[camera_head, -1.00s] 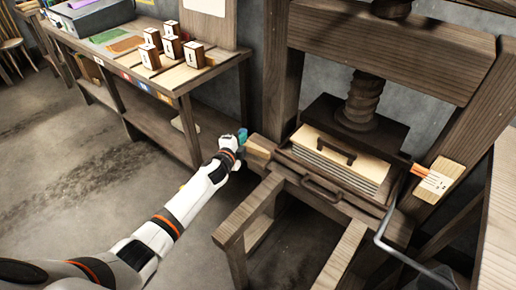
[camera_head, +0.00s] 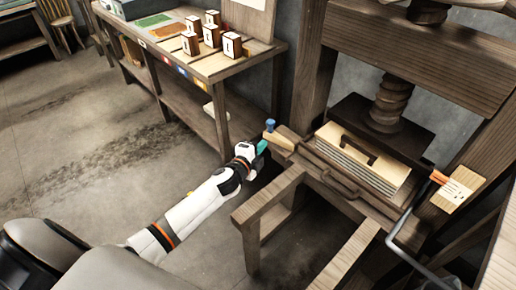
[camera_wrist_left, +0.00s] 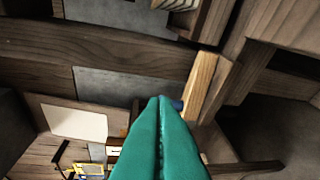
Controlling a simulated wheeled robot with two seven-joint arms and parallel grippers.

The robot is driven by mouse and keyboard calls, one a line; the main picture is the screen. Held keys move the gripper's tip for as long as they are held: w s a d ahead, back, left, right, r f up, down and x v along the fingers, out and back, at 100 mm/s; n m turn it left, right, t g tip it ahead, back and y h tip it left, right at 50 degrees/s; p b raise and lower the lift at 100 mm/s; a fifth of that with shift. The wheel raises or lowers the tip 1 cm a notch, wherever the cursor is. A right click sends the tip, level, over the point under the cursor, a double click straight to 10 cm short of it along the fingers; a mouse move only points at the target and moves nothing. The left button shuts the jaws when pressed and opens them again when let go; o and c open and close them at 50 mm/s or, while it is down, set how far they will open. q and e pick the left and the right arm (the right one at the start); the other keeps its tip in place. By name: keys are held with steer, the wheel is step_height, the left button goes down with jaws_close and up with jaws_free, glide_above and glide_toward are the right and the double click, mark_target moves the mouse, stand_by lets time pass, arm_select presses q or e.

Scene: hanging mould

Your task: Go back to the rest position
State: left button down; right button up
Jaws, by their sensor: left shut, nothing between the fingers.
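My left gripper (camera_head: 262,147) has teal fingers and sits just beside the wooden press, at the end of my white arm. The fingers are shut and empty; their tips also show pressed together in the left wrist view (camera_wrist_left: 160,100). A small wooden block (camera_head: 279,140) at the press's left corner lies just beyond the fingers, with a blue knob (camera_head: 270,125) by it. In the wrist view the block (camera_wrist_left: 203,85) is right of the fingertips, and the blue piece is partly hidden behind them. My right gripper is not in view.
The wooden press with its screw (camera_head: 390,103) and a handled box (camera_head: 368,158) stands at the right. A metal bar (camera_head: 403,228) juts out in front. A workbench (camera_head: 215,72) with several lettered blocks stands behind. The floor (camera_head: 85,150) at the left is clear.

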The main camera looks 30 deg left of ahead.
arm_select(q)
steer(key=shift+s+a, duration=0.15)
steer(key=shift+s, duration=0.7)
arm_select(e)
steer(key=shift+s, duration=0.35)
